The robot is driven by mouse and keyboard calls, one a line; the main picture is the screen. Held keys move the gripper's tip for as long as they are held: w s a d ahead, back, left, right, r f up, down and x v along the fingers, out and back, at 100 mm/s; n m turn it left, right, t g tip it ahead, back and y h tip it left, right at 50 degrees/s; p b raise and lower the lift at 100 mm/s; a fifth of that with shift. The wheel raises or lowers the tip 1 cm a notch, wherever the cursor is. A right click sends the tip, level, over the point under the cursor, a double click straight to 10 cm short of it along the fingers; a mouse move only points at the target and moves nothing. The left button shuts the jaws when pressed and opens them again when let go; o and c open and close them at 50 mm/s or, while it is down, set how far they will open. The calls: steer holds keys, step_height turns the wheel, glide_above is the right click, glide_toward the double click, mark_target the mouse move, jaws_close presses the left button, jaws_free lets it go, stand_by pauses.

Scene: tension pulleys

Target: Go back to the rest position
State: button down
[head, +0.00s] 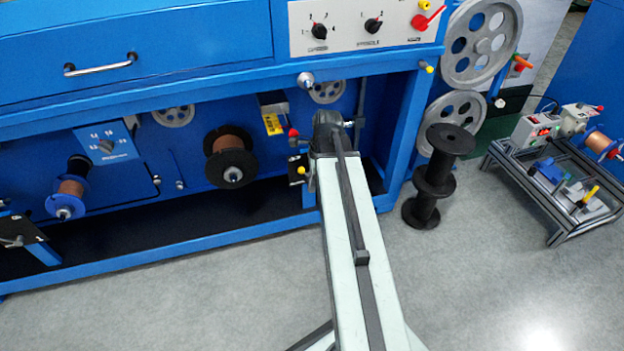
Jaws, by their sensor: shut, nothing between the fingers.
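My pale arm reaches from the bottom of the head view up towards the blue machine (200,75). Its far end is a dark joint in front of the machine's open lower bay. My gripper cannot be made out; it is hidden beyond or below that joint. Small levers with a red knob (293,132) and a yellow knob (301,170) show just left of the joint. Whether the arm touches the machine cannot be told.
A dark spool with copper wire (230,157) is in the bay to the left. Stacked black spools (434,180) stand on the floor to the right, near grey pulleys (482,42). A low metal-framed cart (560,215) is farther right. The foreground floor is clear.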

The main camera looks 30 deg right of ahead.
steer(key=shift+a, duration=0.1)
stand_by(0.3)
steer(key=w+a+n+g+h, duration=0.1)
steer(key=a+n, duration=1.4)
steer(key=a, duration=1.1)
step_height(320, 180, up, 33)
steer(key=d+n+p, duration=0.1)
steer(key=n+p, duration=0.7)
steer(key=p, duration=2.5)
steer(key=shift+s+n, duration=0.2)
steer(key=shift+n, duration=0.1)
